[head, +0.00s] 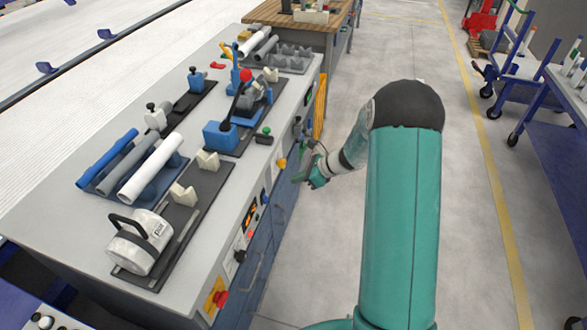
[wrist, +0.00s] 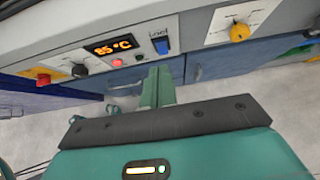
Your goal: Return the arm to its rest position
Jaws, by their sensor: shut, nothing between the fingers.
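My gripper (head: 304,178) is at the end of my teal arm, beside the right-hand side of the workbench in the head view. It is shut and empty. In the wrist view my gripper (wrist: 158,85) points at the bench's control panel (wrist: 135,45), with its two fingers together. I cannot tell the exact gap between the fingertips and the panel. The panel has a lit display, a blue switch and red and yellow knobs.
The grey workbench (head: 60,215) holds a rack with blue, grey and white pipes (head: 150,168), a white device with a black handle (head: 140,242) and a blue tool fixture (head: 220,135). Blue carts (head: 510,75) stand at the right. The floor (head: 470,240) between is clear.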

